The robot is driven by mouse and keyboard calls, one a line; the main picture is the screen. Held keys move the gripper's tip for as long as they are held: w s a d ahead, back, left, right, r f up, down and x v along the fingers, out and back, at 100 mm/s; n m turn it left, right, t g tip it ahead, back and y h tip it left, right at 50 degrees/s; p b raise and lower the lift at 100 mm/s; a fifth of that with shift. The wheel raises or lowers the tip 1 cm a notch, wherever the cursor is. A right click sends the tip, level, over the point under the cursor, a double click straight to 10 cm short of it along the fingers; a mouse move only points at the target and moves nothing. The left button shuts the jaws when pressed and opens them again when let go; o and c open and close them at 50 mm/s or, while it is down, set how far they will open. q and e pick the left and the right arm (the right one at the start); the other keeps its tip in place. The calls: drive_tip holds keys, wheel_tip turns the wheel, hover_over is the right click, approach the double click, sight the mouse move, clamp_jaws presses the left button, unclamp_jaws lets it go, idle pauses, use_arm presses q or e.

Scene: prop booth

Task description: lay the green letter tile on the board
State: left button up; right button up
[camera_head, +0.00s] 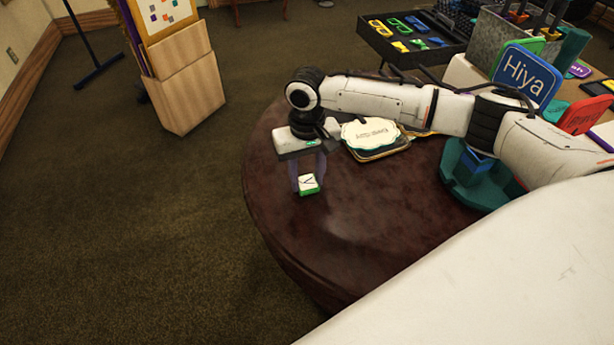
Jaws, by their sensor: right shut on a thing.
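The green letter tile (309,185) has a white face with a dark letter and a green edge. My right gripper (307,176) points down and is shut on the tile, near the left part of the round dark table (380,215). I cannot tell whether the tile touches the tabletop or hangs just above it. No board for the tile is clearly recognisable; a stack of flat plaques (370,134) with a white scalloped top lies behind and right of the gripper. My left gripper is not in view.
A teal round holder with a blue block (475,164) stands on the table's right, partly behind my right arm. A blue "Hiya" sign (526,75) and other coloured signs stand beyond. A black tray (412,38) is at the back. The table's front middle is bare.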

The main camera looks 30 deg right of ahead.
drive_tip(key=o, duration=1)
